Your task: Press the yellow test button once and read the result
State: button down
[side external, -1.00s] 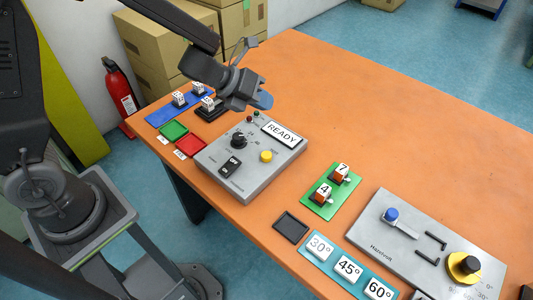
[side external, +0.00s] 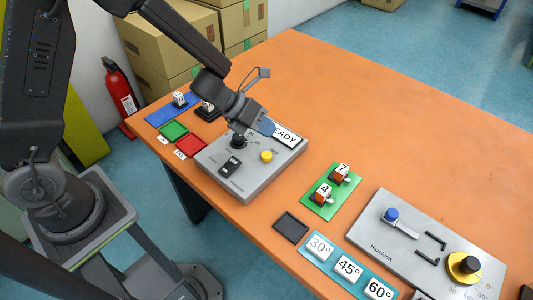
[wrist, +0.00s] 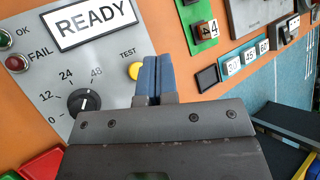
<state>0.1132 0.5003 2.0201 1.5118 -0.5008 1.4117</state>
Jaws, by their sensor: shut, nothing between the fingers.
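The yellow test button (side external: 266,156) is on the grey test box (side external: 238,187). It also shows in the wrist view (wrist: 134,71), just left of my fingertips, under the word TEST. My gripper (side external: 268,127) is above the box, near the display, with its blue fingers shut and empty (wrist: 151,62). The fingers look apart from the button. The display (wrist: 89,20) reads READY; in the side view my gripper covers part of it. The black dial (wrist: 84,102) and the OK and FAIL lamps (wrist: 16,63) show in the wrist view. A black switch (side external: 230,166) is at the box front.
Green (side external: 173,131) and red (side external: 191,146) trays lie left of the box. A blue mat (side external: 163,113) holds a white-topped block behind them. A green plate (side external: 322,204) with blocks 7 and 4, a black tray (side external: 291,227) and a grey panel (side external: 386,246) are to the right.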

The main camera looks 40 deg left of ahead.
aim_at(266, 153)
jog(key=shift+f, duration=2.6)
jog(key=shift+f, duration=0.2)
jog(key=shift+f, duration=0.25)
jog(key=shift+f, duration=0.5)
dwell(0.5)
dwell(0.4)
jog(key=shift+r, duration=0.95)
jog(key=shift+r, duration=0.1)
jog(key=shift+r, duration=2.4)
